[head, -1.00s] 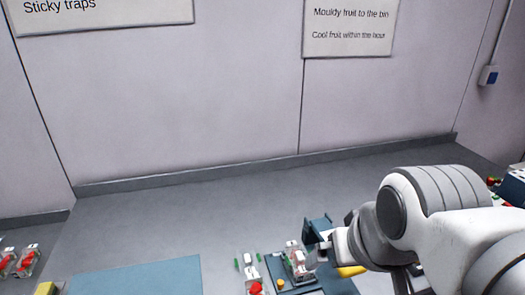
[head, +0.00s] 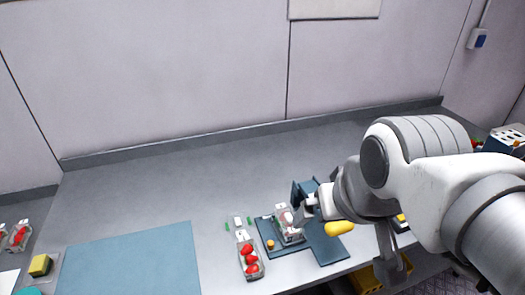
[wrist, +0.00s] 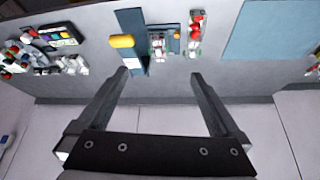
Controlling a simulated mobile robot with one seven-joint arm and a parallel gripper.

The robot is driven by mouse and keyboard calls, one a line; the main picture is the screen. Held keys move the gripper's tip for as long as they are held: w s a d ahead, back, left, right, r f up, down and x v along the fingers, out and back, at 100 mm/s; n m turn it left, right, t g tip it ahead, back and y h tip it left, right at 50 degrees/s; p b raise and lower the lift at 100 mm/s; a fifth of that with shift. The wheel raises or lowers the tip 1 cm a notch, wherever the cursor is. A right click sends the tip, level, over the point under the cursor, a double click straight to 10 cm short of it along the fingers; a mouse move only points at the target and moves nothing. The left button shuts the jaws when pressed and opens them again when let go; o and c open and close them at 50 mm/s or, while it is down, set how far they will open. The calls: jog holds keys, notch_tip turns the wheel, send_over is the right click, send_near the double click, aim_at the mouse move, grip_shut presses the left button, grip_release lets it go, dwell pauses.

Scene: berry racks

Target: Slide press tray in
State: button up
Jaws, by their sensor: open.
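The press (head: 328,245) is a dark blue stand on the counter with an upright plate and a yellow handle (head: 339,228). Its tray (head: 268,231), with an orange knob (head: 270,244), sticks out to the left and bears a clear punnet (head: 289,230). In the wrist view the press (wrist: 130,22), yellow handle (wrist: 121,41), punnet (wrist: 157,45) and orange knob (wrist: 177,35) show beyond the fingers. My gripper (wrist: 160,76) is open and empty, its fingers apart and clear of the tray.
A punnet of red berries (head: 249,260) stands left of the tray, with a small white block and green pieces behind it. A blue mat (head: 130,262) and yellow sponge (head: 40,265) lie farther left. The counter behind is clear up to the wall. A yellow crate (head: 368,278) is below the front edge.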

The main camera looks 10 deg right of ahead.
jog(key=c, duration=0.3)
jog(key=shift+w+a+r, duration=0.15)
jog(key=shift+w, duration=0.15)
jog(key=shift+c, duration=1.4)
jog(key=shift+w+a+g+y+p, duration=0.25)
jog(key=shift+w+p, duration=0.2)
jog(key=shift+w, duration=0.15)
jog(key=shift+w+a+g+y+p, duration=0.15)
jog(key=shift+w+a+g+p, duration=0.1)
jog(key=shift+w+p, duration=0.3)
jog(key=c, duration=0.4)
jog(key=g+p, duration=0.5)
jog(key=p, duration=0.2)
send_over(271, 243)
notch_tip(271, 243, down, 12)
jog(key=shift+h, duration=0.4)
notch_tip(271, 243, down, 17)
jog(key=shift+w+f+b, duration=0.1)
jog(key=shift+f+b, duration=0.1)
jog(key=shift+b, duration=0.1)
grip_shut()
